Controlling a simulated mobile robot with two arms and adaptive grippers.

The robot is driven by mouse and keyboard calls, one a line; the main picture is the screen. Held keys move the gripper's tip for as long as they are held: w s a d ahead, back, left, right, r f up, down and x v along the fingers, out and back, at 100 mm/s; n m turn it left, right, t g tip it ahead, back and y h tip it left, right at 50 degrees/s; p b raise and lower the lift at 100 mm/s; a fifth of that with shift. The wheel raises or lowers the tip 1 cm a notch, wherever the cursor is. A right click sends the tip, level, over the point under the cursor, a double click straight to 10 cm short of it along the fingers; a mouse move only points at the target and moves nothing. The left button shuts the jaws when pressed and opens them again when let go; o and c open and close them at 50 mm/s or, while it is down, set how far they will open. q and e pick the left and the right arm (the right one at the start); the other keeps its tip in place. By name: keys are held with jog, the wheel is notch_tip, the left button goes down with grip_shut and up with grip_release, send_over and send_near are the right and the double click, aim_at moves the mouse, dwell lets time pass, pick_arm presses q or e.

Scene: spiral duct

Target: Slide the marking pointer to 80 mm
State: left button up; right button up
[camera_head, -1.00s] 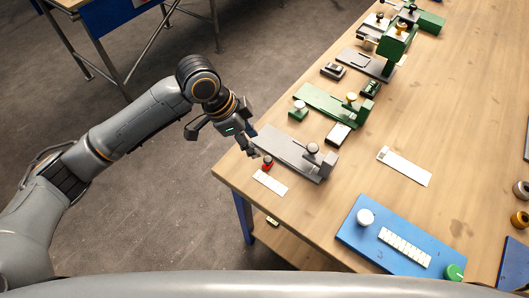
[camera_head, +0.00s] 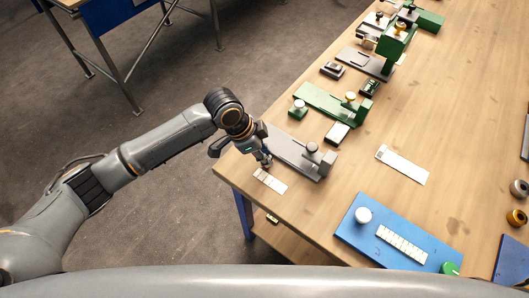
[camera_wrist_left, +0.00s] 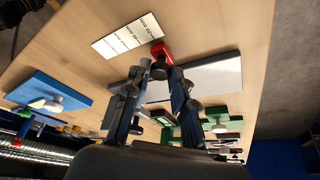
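The red marking pointer with a dark knob (camera_wrist_left: 161,53) shows in the left wrist view, beside a white printed scale strip (camera_wrist_left: 127,36) and at the end of a grey plate (camera_wrist_left: 205,78). In the head view, the scale strip (camera_head: 270,181) and grey plate (camera_head: 290,152) lie at the table's near left corner; my gripper largely hides the pointer there. My left gripper (camera_head: 266,163) reaches down over the pointer. In the left wrist view its fingers (camera_wrist_left: 160,72) are apart, with the dark knob between the tips; contact is unclear. My right gripper is not in view.
A blue board (camera_head: 370,238) with a white knob and scale stands to the right. A green fixture (camera_head: 325,101) and other fixtures lie farther back. A white strip (camera_head: 403,165) lies mid-table. The table's left edge is close to my gripper.

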pick_arm(q)
grip_shut()
jog(key=s+d+p, duration=0.2)
jog(key=d, duration=0.1)
jog(key=s+d+p, duration=0.1)
jog(key=d, duration=0.1)
jog(key=shift+s+r, duration=0.2)
jog(key=shift+s, duration=0.1)
jog(key=shift+s+d+f, duration=0.1)
jog(key=shift+d, duration=0.05)
jog(key=o, duration=0.7)
grip_release()
